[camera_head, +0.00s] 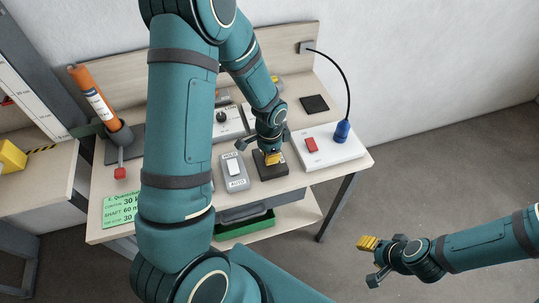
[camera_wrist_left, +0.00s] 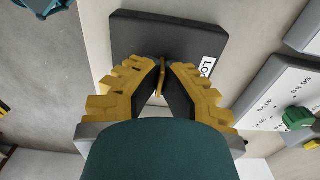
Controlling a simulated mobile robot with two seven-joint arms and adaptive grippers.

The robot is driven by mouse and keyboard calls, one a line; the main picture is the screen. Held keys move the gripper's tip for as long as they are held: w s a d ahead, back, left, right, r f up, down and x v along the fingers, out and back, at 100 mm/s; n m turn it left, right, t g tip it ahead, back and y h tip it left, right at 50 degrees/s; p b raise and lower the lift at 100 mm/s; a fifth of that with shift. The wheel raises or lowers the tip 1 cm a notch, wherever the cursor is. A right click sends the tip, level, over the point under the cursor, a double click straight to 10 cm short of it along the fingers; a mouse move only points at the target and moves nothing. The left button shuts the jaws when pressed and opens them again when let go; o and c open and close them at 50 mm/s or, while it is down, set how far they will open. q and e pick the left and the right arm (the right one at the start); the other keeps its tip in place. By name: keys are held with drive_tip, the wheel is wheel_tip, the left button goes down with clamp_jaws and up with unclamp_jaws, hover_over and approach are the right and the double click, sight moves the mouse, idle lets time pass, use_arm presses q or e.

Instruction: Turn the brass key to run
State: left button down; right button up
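The brass key (camera_wrist_left: 162,78) stands up from a dark square plate (camera_wrist_left: 192,42) with a white label whose visible letters read "LO"; the rest is hidden. In the left wrist view the yellow fingertips of my left gripper (camera_wrist_left: 164,68) close in on both sides of the key, with the key between them. In the head view my left gripper (camera_head: 272,157) is over the dark plate (camera_head: 268,171) and hides the key. My right gripper (camera_head: 370,261) is off to the right, above the floor, away from the table, with no object visible in it.
A grey switch box (camera_head: 236,183) stands left of the plate. A white panel with a red switch (camera_head: 311,145) and a blue plug (camera_head: 342,131) lies to the right. A white dial panel with a green knob (camera_wrist_left: 296,119) is close by. My left arm covers much of the table.

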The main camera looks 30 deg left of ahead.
idle(0.4)
use_arm(q)
drive_tip(key=c, duration=1.2)
unclamp_jaws()
drive_tip(key=shift+o, duration=0.2)
wheel_tip(320, 180, up, 12)
drive_tip(key=shift+f, duration=0.1)
